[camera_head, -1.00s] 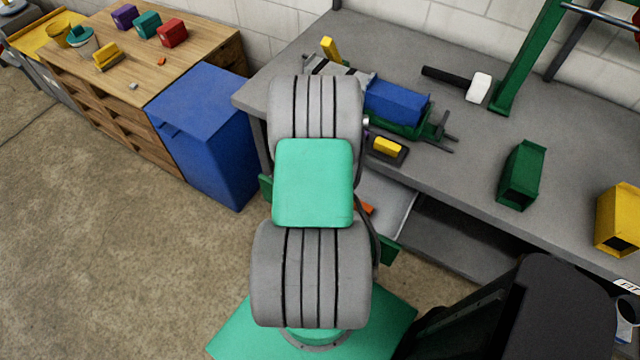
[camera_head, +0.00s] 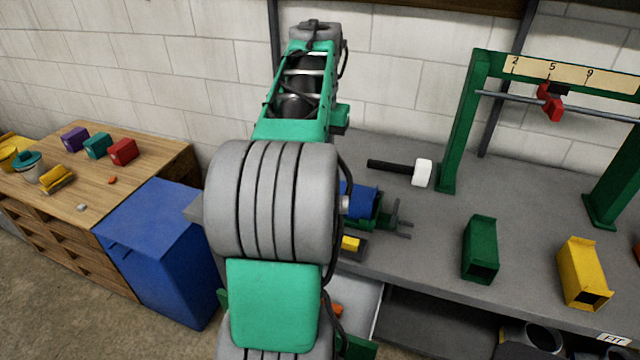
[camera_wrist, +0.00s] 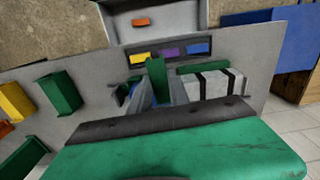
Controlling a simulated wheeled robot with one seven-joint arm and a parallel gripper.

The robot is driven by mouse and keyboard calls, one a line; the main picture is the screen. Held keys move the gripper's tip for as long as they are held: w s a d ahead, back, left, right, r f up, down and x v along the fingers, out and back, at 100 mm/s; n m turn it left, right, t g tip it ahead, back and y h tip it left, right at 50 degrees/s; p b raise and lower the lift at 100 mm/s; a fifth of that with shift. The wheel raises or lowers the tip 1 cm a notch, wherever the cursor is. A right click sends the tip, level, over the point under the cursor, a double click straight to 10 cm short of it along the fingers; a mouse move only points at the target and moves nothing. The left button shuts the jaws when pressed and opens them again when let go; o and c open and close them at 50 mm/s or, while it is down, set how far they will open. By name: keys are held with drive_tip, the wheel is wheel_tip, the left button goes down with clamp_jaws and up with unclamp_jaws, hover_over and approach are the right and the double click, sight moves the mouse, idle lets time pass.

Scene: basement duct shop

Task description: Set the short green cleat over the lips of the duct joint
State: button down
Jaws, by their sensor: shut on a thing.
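In the wrist view my gripper (camera_wrist: 157,88) is shut on an upright green piece (camera_wrist: 156,72), which looks like the short green cleat. Its lower end is hidden between the fingers. It is over the grey bench, beside a low green bar (camera_wrist: 203,67) and pale parts with dark stripes (camera_wrist: 215,84). I cannot tell whether these belong to the duct joint, or whether the held piece touches anything. In the head view a blue block (camera_head: 359,199) on a green fixture (camera_head: 384,218) is partly hidden by my arm, which also hides my gripper there.
A dark tray holds yellow (camera_wrist: 138,58), purple (camera_wrist: 168,52) and blue (camera_wrist: 197,48) pieces. A mallet (camera_head: 422,172), a green box (camera_head: 480,248), a yellow box (camera_head: 582,272) and a green gantry (camera_head: 461,125) stand on the bench (camera_head: 425,255). A blue bin (camera_head: 160,250) is left.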

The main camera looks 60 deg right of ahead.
drive_tip(key=shift+s+d+r+m, duration=0.15)
drive_tip(key=shift+r+m, duration=0.15)
drive_tip(key=shift+r, duration=0.2)
drive_tip(key=w+d+f+p, duration=0.1)
drive_tip(key=w+d+f, duration=0.1)
drive_tip(key=d+f, duration=0.1)
drive_tip(key=w+d+f+p, duration=0.2)
drive_tip(key=d+f, duration=0.1)
drive_tip(key=d, duration=0.2)
drive_tip(key=w+d+f+p, duration=0.1)
drive_tip(key=w+d+f, duration=0.1)
drive_tip(key=d+f, duration=0.1)
drive_tip(key=shift+d+p, duration=0.3)
drive_tip(key=shift+d, duration=0.2)
wheel_tip(320, 180, down, 4)
drive_tip(key=shift+d+r+p, duration=0.15)
drive_tip(key=shift+r+p, duration=0.05)
drive_tip(key=shift+p, duration=0.5)
drive_tip(key=shift+f, duration=0.1)
drive_tip(key=shift+f, duration=0.4)
drive_tip(key=shift+f+b, duration=0.2)
drive_tip(key=shift+b, duration=0.1)
